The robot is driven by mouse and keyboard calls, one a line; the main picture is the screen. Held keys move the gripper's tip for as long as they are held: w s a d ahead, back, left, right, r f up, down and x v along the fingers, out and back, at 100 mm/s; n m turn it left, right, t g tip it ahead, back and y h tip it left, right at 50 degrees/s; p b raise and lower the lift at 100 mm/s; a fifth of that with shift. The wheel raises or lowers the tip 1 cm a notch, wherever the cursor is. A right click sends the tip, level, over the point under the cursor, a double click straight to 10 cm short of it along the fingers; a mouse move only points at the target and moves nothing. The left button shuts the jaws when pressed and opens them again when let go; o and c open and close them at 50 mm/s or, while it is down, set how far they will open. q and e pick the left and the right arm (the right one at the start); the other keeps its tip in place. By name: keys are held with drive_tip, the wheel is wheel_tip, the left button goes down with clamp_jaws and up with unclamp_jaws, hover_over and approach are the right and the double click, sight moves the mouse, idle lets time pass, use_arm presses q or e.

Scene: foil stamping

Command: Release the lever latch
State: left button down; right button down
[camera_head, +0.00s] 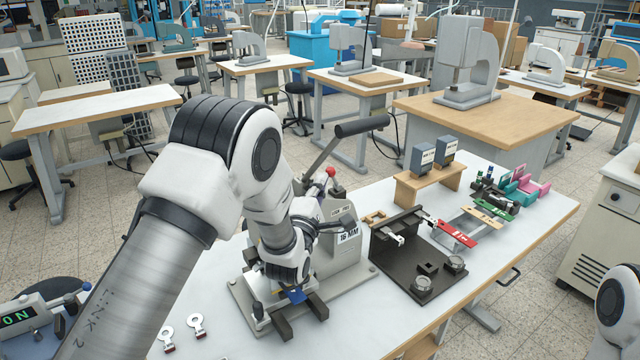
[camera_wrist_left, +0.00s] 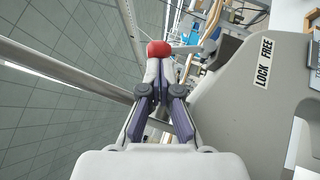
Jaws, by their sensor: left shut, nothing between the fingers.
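The grey stamping press (camera_head: 345,250) stands on the white table, with a long black-gripped lever (camera_head: 360,127) rising at its top. The lever latch ends in a red ball knob (camera_head: 331,172), which also shows in the left wrist view (camera_wrist_left: 159,49). A "LOCK FREE" label (camera_wrist_left: 264,62) is on the press side beside it. My left gripper (camera_head: 321,186) is at the press, close to the knob. In the wrist view its fingers (camera_wrist_left: 160,78) are together and empty, with tips just short of or against the knob; contact cannot be told. My right gripper is out of view.
A dark fixture plate (camera_head: 415,265) stands right of the press, with a wooden stand (camera_head: 428,183) behind it and coloured pieces further right. Two metal key-like tags (camera_head: 197,325) lie at the front left. A counter box (camera_head: 40,315) is at the lower left.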

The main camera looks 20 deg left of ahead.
sight(332, 169)
use_arm(q)
drive_tip(key=shift+r, duration=0.2)
drive_tip(key=shift+w+d+r+m+g+p, duration=0.15)
drive_tip(key=shift+w+r+m+g+p, duration=0.1)
drive_tip(key=shift+r+m+g+p, duration=0.45)
drive_tip(key=shift+w+d+r+m+g+p, duration=0.3)
drive_tip(key=shift+m+g+p, duration=0.35)
drive_tip(key=shift+p, duration=0.4)
drive_tip(key=shift+w+d+m+g, duration=0.25)
drive_tip(key=shift+m+g, duration=0.1)
drive_tip(key=shift+g, duration=0.2)
drive_tip(key=shift+w+d, duration=0.15)
drive_tip(key=shift+w, duration=0.2)
